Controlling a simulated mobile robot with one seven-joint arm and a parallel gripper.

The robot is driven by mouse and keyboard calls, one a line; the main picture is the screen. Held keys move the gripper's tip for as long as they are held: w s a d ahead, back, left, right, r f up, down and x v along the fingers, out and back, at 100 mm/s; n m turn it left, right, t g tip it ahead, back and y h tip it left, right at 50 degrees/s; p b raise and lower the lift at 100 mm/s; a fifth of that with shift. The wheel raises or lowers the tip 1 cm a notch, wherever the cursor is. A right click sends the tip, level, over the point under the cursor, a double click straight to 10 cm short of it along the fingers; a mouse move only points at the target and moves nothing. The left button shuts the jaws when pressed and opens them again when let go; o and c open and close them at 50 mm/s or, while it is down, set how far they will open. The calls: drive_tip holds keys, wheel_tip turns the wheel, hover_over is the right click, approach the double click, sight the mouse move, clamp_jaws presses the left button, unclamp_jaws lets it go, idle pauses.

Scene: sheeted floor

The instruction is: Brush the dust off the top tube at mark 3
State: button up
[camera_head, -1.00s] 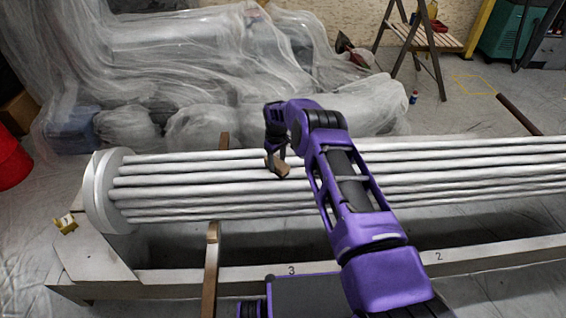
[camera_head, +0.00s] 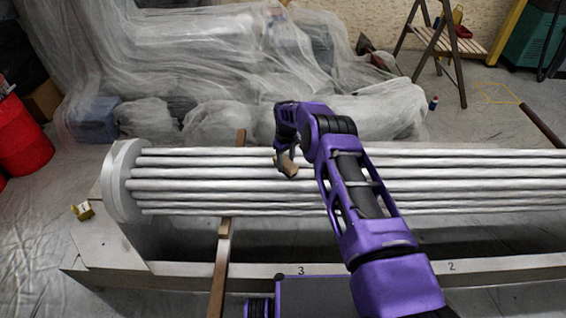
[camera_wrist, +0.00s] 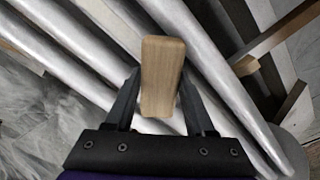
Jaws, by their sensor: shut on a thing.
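A bundle of long grey-white tubes (camera_head: 450,172) runs from left to right above a pale frame, with a round end plate (camera_head: 121,182) at the left. The number 3 (camera_head: 300,271) is marked on the frame's front rail. My gripper (camera_head: 287,160) is over the tubes, roughly in line with mark 3. It is shut on a wooden brush handle (camera_wrist: 163,76), which fills the space between the two dark fingers in the wrist view. The brush's bristles are hidden. I cannot tell whether it touches a tube. Dust on the top tube cannot be made out.
A wooden bar (camera_head: 221,262) crosses the frame left of my gripper. The number 2 (camera_head: 451,267) is farther right on the rail. Sheeted bulky objects (camera_head: 220,60) stand behind. A red bucket (camera_head: 22,138) is at the left, a stepladder (camera_head: 440,45) at the back right.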

drive_tip(key=shift+d, duration=4.55)
drive_tip(key=shift+d+r, duration=0.1)
drive_tip(key=shift+d, duration=2)
drive_tip(key=shift+r, duration=0.1)
drive_tip(key=shift+r+p, duration=0.8)
drive_tip(key=shift+r, duration=2.15)
drive_tip(key=shift+r, duration=0.1)
wheel_tip(320, 180, up, 3)
drive_tip(key=shift+f, duration=0.1)
